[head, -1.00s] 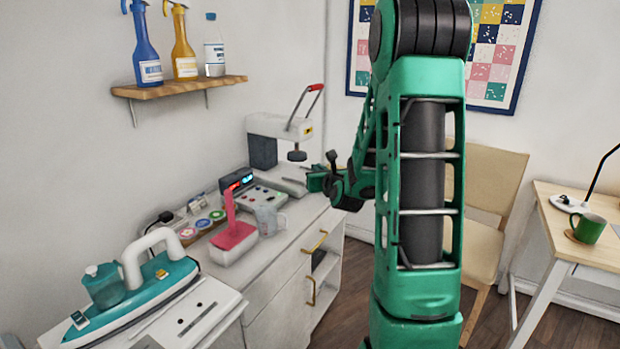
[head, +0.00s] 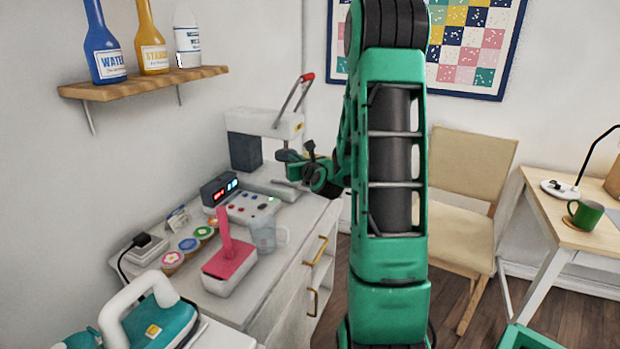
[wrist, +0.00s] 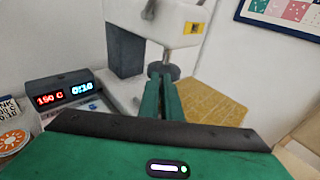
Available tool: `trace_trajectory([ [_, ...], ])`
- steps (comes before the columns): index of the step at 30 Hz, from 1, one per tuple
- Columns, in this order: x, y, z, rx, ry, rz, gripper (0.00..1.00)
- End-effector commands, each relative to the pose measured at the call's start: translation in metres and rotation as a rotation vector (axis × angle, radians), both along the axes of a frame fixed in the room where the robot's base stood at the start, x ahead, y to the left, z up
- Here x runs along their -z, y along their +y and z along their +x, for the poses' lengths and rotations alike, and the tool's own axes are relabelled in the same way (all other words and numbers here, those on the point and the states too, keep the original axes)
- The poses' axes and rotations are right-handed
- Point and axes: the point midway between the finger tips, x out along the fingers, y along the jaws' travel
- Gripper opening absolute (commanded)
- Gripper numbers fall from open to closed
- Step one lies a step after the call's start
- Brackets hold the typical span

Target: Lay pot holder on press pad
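The white press (head: 264,124), with a grey block and a red-tipped lever, stands at the far end of the counter. Its round dark press head (wrist: 165,70) shows just beyond my fingertips in the wrist view. Its pale lower base (head: 272,184) is partly hidden by my gripper, and I cannot make out the pad on it. My gripper (head: 288,162) is in front of the press; its green fingers (wrist: 163,82) are close together, with nothing clearly between them. A yellow quilted-looking patch (wrist: 212,104) lies right of the fingers; I cannot tell whether it is the pot holder.
A control box with red and blue displays (head: 219,188) stands left of the press. A clear jug (head: 263,234) and a pink-and-white tub (head: 230,262) are nearer. The iron (head: 160,318) is at the front left. A chair (head: 460,200) and desk (head: 545,212) stand right.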

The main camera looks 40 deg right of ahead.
Motion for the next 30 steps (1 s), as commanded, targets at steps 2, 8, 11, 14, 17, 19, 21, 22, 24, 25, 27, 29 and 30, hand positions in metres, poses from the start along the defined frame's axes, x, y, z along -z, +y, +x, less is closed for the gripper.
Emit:
trace_trajectory([
  [2,0.012,-0.015,0.0,0.0,0.003,0.004,0.0],
  [8,0.033,-0.048,0.001,-0.004,0.002,0.004,0.0],
  [11,0.04,-0.061,0.001,-0.006,0.0,0.002,0.0],
  [14,0.044,-0.066,0.001,-0.008,0.001,0.001,0.0],
  [17,0.048,-0.068,0.001,-0.009,0.0,0.002,0.0],
  [19,0.054,-0.069,0.001,-0.008,0.001,0.002,0.0],
  [21,0.064,-0.069,0.001,-0.008,0.002,0.004,0.0],
  [22,0.068,-0.069,0.001,-0.008,0.002,0.004,0.0],
  [24,0.076,-0.069,0.001,-0.008,0.001,0.003,0.0],
  [25,0.078,-0.069,0.001,-0.007,0.001,0.002,0.0],
  [27,0.083,-0.069,0.001,-0.008,0.0,0.002,0.0],
  [29,0.084,-0.069,0.001,-0.008,0.0,-0.001,0.0],
  [30,0.084,-0.069,0.001,-0.008,0.0,-0.001,0.0],
])
